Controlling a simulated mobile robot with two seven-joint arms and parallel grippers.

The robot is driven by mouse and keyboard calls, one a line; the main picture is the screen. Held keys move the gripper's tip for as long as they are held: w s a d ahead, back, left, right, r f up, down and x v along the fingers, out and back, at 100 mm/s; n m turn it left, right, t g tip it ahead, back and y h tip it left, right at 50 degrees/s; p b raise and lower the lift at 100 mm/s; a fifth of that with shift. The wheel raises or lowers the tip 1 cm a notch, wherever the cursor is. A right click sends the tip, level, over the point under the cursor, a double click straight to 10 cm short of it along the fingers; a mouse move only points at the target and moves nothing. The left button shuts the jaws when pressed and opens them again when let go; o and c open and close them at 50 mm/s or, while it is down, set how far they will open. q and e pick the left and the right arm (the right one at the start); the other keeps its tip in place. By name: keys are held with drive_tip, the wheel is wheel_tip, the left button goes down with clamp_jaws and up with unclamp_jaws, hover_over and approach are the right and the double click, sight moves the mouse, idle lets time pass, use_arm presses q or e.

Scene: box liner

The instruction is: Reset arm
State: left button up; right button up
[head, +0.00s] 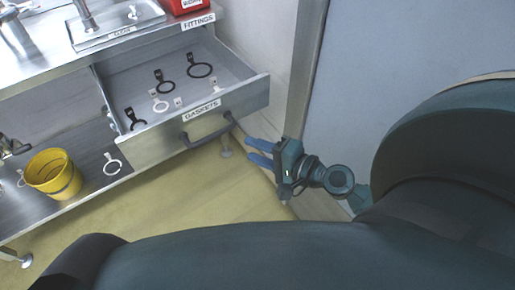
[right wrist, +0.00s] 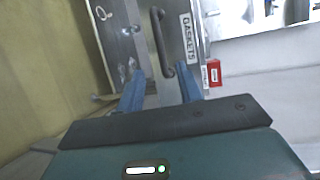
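My right gripper (head: 249,149) is open and empty, just right of and below the front of the pulled-out GASKETS drawer (head: 232,112). Its two blue fingers stand apart and point left toward the drawer handle (head: 207,133), without touching it. In the right wrist view, the gripper (right wrist: 161,78) shows its parted fingers with nothing between them, and the dark handle (right wrist: 160,40) lies beyond them.
Several black and white ring gaskets lie in the drawer, including a black ring (head: 199,71). A yellow bucket (head: 54,174) and a white ring (head: 112,167) stand on the lower shelf. A red box (head: 188,5) is on the counter. A pale wall panel (head: 345,95) is at right.

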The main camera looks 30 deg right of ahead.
idle(0.3)
